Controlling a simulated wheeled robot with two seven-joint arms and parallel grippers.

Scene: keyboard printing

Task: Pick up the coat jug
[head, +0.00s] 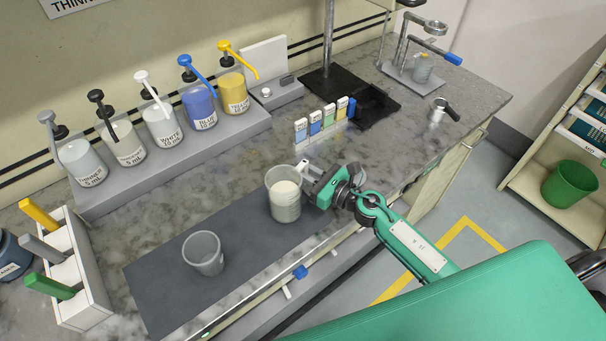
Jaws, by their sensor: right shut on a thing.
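A clear jug (285,204) with whitish contents stands upright at the far end of the dark mat (160,293) on the counter. I take it for the coat jug; I can read no label on it. My right gripper (310,176) comes from the right and is shut on the jug's handle side. The fingertips are small and partly hidden by the gripper body. The jug's base looks to be on or just above the mat; I cannot tell which. My left gripper is not in view.
An empty grey cup (203,253) stands on the mat. Several pump bottles (200,108) line a grey step behind. A white rack (72,262) with coloured handles is at left. Small labelled strips (322,118) stand behind the gripper. A green bin (570,184) is at right.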

